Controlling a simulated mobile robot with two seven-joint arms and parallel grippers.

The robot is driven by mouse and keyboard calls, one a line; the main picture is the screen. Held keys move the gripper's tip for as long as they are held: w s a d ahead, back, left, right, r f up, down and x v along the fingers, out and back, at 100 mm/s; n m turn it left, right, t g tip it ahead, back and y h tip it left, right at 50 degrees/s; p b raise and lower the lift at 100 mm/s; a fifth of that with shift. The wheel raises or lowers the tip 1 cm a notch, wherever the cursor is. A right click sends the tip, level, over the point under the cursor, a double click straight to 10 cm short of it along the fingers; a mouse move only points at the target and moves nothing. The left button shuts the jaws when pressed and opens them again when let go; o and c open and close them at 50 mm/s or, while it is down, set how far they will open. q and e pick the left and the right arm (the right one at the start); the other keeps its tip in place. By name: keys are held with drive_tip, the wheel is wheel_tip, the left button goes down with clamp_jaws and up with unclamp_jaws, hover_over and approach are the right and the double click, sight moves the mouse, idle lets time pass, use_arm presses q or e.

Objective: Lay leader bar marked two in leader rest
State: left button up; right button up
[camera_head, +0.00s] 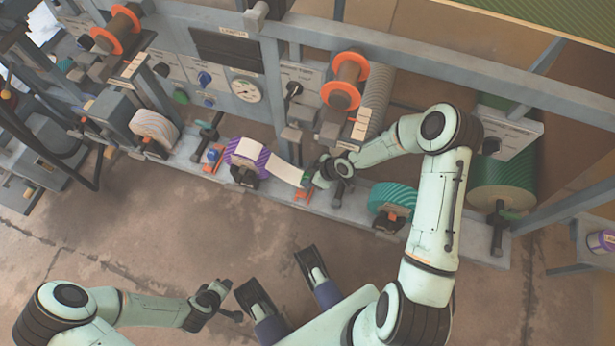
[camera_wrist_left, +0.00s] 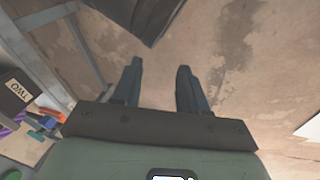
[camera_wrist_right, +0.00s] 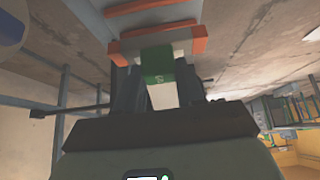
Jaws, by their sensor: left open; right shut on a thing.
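The green leader bar (camera_head: 306,176) is at the end of a pale strip (camera_head: 284,171) that comes off the purple-edged roll (camera_head: 236,158). My right gripper (camera_head: 320,174) is shut on it; in the right wrist view the green bar (camera_wrist_right: 157,64) sits between the fingers, with a white part below. An orange bracket (camera_wrist_right: 156,41), seemingly the leader rest, is right behind and around the bar there; I cannot tell if they touch. Its orange shows in the head view (camera_head: 301,194). No number on the bar is legible. My left gripper (camera_head: 218,288) is open and empty, above the floor; its fingers show in its wrist view (camera_wrist_left: 158,88).
A dark box with a "TWO" label (camera_wrist_left: 19,91) shows in the left wrist view. A teal roll (camera_head: 391,197) and a large green roll (camera_head: 500,186) stand right of my right gripper. A white-striped roll (camera_head: 153,128) stands at left.

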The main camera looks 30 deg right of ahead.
drive_tip(key=shift+f, duration=0.7)
drive_tip(key=shift+f+b, duration=0.25)
drive_tip(key=shift+b, duration=0.15)
use_arm(q)
drive_tip(key=shift+g, duration=0.6)
drive_tip(key=shift+s+a+f+b, duration=0.2)
drive_tip(key=shift+s+f, duration=0.2)
drive_tip(key=shift+f, duration=0.3)
drive_tip(key=shift+s+a+f+b, duration=0.25)
drive_tip(key=shift+s+f, duration=0.2)
drive_tip(key=shift+f, duration=0.25)
drive_tip(key=shift+s+a+f+b, duration=0.2)
drive_tip(key=shift+s+f, duration=0.2)
drive_tip(key=shift+f, duration=0.3)
use_arm(e)
drive_tip(key=shift+f, duration=1.05)
drive_tip(key=o, duration=1.2)
drive_tip(key=shift+r, duration=0.1)
